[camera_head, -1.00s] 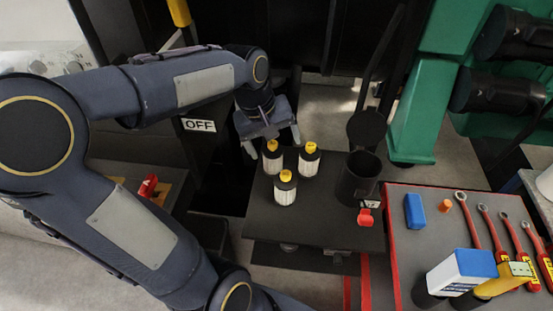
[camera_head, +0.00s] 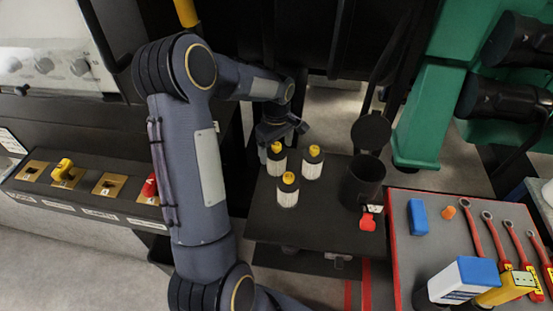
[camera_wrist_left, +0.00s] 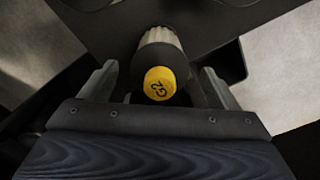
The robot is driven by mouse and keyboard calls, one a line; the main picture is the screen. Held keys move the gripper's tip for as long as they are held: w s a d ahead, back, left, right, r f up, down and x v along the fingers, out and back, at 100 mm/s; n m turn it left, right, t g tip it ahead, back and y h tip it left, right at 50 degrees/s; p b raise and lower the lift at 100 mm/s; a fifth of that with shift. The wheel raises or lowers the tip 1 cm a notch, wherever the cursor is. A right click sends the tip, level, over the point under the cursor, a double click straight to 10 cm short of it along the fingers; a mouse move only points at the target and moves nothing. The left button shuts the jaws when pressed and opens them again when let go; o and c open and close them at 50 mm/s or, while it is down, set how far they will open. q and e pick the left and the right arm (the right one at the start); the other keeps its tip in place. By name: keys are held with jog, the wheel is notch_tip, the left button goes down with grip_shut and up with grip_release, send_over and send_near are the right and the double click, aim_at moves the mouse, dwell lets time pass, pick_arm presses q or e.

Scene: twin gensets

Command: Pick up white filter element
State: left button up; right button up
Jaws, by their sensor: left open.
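Three white filter elements with black ends and yellow caps stand upright on a dark table (camera_head: 330,235): a back left one (camera_head: 277,166), a back right one (camera_head: 312,168) and a front one (camera_head: 287,196). My left gripper (camera_head: 281,138) is open just behind the back left filter. In the left wrist view, one filter's yellow cap (camera_wrist_left: 160,83), marked G2, lies between the spread fingers of the left gripper (camera_wrist_left: 158,85), with no finger visibly closed on it. My right gripper is not in view.
A switch panel (camera_head: 90,185) is at the left.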

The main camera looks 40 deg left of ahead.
pick_arm(q)
jog(key=shift+f, duration=0.65)
jog(key=c, duration=1.1)
notch_tip(320, 180, up, 9)
jog(key=shift+r+b, duration=0.1)
jog(key=shift+b, duration=0.2)
jog(key=shift+o, duration=0.2)
notch_tip(320, 180, up, 4)
jog(key=shift+f+p, duration=0.1)
jog(key=shift+p, duration=1.15)
notch_tip(320, 180, up, 2)
jog(key=shift+r+p, duration=0.1)
jog(key=shift+p, duration=0.7)
